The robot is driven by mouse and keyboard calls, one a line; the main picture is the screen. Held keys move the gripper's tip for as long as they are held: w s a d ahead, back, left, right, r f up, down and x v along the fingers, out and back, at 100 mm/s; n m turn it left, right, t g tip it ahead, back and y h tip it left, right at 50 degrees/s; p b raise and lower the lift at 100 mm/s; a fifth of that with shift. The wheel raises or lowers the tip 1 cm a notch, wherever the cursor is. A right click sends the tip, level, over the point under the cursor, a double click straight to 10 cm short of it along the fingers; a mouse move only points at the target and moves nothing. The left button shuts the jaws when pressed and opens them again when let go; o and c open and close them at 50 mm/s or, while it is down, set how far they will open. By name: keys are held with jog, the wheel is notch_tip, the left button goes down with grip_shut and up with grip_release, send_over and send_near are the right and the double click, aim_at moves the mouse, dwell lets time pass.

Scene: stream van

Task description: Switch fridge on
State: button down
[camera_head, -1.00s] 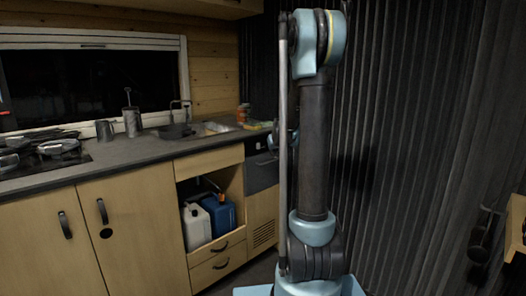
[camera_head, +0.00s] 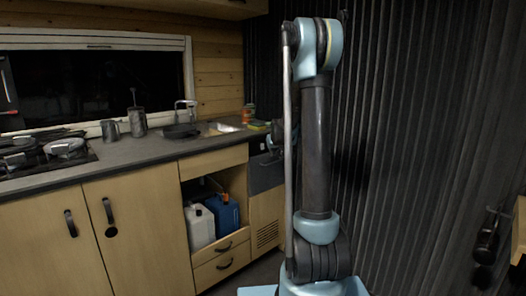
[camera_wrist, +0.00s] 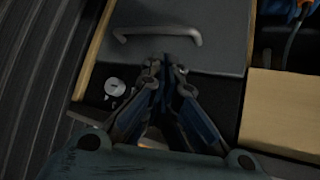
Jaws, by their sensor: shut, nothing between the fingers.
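The fridge (camera_head: 262,176) is a grey-fronted unit under the right end of the counter, partly hidden behind my arm. In the wrist view, its grey door (camera_wrist: 215,25) has a bar handle (camera_wrist: 155,38). A black control strip (camera_wrist: 221,98) borders the door, with a round pale knob (camera_wrist: 115,88) on it. My gripper (camera_wrist: 167,66) is shut and empty in front of the strip and the door edge, to the right of the knob. I cannot tell whether the fingertips touch the front. In the head view, the gripper is mostly hidden beside my arm.
The counter (camera_head: 135,150) carries a stove (camera_head: 45,152), a sink (camera_head: 217,128) and cups. An open shelf with a white canister (camera_head: 199,226) and a blue canister (camera_head: 223,215) is left of the fridge. A dark curtain (camera_head: 420,120) hangs to the right.

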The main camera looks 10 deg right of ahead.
jog(key=w, duration=0.1)
jog(key=w+a, duration=0.2)
jog(key=shift+a+f, duration=0.2)
jog(key=shift+f, duration=0.05)
jog(key=shift+w+a, duration=0.35)
jog(key=shift+w, duration=0.05)
dwell(2.2)
jog(key=shift+s+d+r, duration=0.1)
jog(key=shift+s+d, duration=0.25)
jog(key=shift+s, duration=0.15)
dwell(0.3)
jog(key=s+d, duration=0.3)
jog(key=s, duration=0.1)
jog(key=shift+r, duration=0.3)
dwell(0.4)
